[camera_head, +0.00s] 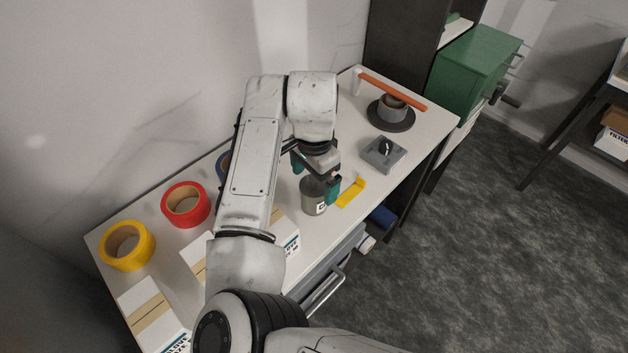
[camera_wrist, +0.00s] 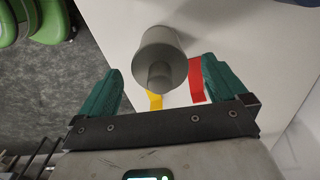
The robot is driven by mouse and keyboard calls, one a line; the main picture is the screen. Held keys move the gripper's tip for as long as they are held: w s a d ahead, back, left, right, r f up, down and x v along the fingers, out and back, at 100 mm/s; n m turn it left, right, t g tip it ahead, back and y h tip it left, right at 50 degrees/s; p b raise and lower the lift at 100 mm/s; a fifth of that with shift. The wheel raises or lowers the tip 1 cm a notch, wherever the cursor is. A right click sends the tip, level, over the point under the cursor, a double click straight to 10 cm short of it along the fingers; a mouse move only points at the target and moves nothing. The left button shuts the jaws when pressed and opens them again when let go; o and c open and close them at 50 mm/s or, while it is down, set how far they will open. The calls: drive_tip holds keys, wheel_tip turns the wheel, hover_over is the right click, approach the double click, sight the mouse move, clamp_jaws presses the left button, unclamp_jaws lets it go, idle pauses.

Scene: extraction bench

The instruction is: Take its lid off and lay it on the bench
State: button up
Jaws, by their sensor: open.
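A grey canister (camera_head: 313,197) with a label stands on the white bench, under my gripper. In the wrist view the grey canister (camera_wrist: 172,42) shows with a narrower grey knob-like part (camera_wrist: 160,76) facing the camera; I cannot make out the lid's seam. My gripper (camera_head: 316,176) is open, with its green fingers at the canister's upper part. In the wrist view my gripper (camera_wrist: 160,82) has one finger on each side of the knob, with gaps on both sides. The arm and fingers hide the canister's top in the head view.
A grey plate with a black knob (camera_head: 382,154) and a dark round stand (camera_head: 391,123) under an orange bar (camera_head: 391,91) are farther back. Red (camera_head: 186,204) and yellow (camera_head: 127,246) tape rolls stand left. Bare bench (camera_head: 345,135) shows behind.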

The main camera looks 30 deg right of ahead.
drive_tip(key=shift+f, duration=0.1)
drive_tip(key=c, duration=1.1)
